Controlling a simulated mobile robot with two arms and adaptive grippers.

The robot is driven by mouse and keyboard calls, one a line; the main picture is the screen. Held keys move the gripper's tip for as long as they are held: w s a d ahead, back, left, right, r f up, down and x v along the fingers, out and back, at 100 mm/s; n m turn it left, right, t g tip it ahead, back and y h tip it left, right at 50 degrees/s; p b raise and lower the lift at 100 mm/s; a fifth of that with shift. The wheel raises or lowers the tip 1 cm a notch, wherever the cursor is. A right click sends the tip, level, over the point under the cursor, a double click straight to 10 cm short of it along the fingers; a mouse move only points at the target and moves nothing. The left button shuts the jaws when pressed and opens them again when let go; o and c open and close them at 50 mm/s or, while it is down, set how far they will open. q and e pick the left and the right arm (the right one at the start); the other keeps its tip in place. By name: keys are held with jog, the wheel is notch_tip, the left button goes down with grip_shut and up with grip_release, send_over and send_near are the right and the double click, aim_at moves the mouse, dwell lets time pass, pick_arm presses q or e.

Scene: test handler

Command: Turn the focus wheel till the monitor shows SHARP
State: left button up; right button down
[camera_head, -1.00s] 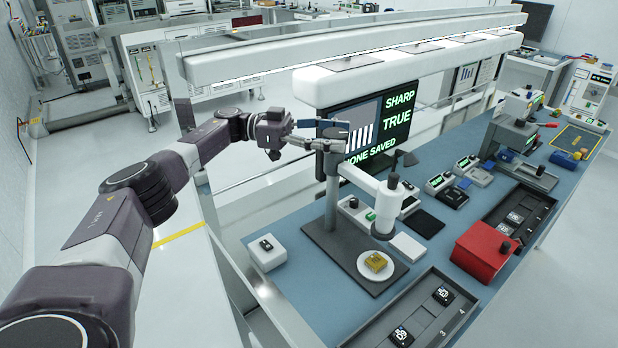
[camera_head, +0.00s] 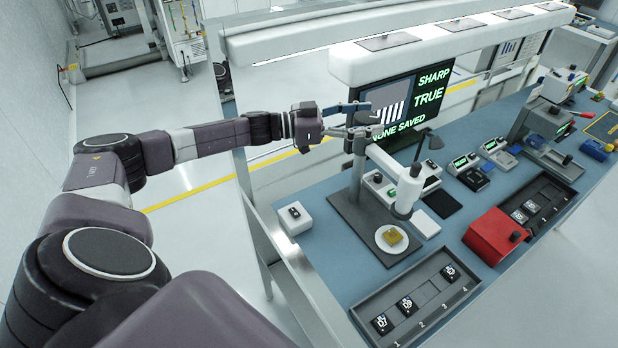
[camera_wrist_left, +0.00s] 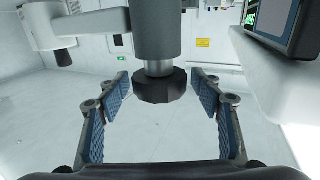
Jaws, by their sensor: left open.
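The monitor (camera_head: 388,112) behind the microscope reads SHARP, TRUE and NONE SAVED beside a picture of white bars. The microscope (camera_head: 357,178) stands on a dark base plate, with a gold chip on a white round stage (camera_head: 391,239). My left gripper (camera_head: 360,119) is at the top of its column, in front of the monitor. In the left wrist view the dark focus wheel (camera_wrist_left: 161,86) sits between the open blue-padded fingers, with gaps on both sides. In the head view I cannot make out the wheel clearly. My right gripper is not in view.
A white box (camera_head: 294,218) stands left of the microscope. A grey tray (camera_head: 430,297) with several chips lies in front, and a red box (camera_head: 492,237) stands to the right. An overhead light bar (camera_head: 420,61) runs above the bench.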

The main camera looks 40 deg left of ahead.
pick_arm(q)
jog(key=shift+d+f+n+t+y, duration=0.1)
jog(key=shift+n+t+y, duration=0.6)
jog(key=shift+n+y, duration=0.1)
jog(key=shift+n+t+y+p, duration=0.4)
jog(key=shift+n+t+y, duration=0.35)
jog(key=shift+y, duration=0.55)
jog(key=shift+n+t+y, duration=0.25)
jog(key=shift+n+y, duration=0.4)
jog(key=shift+y, duration=0.05)
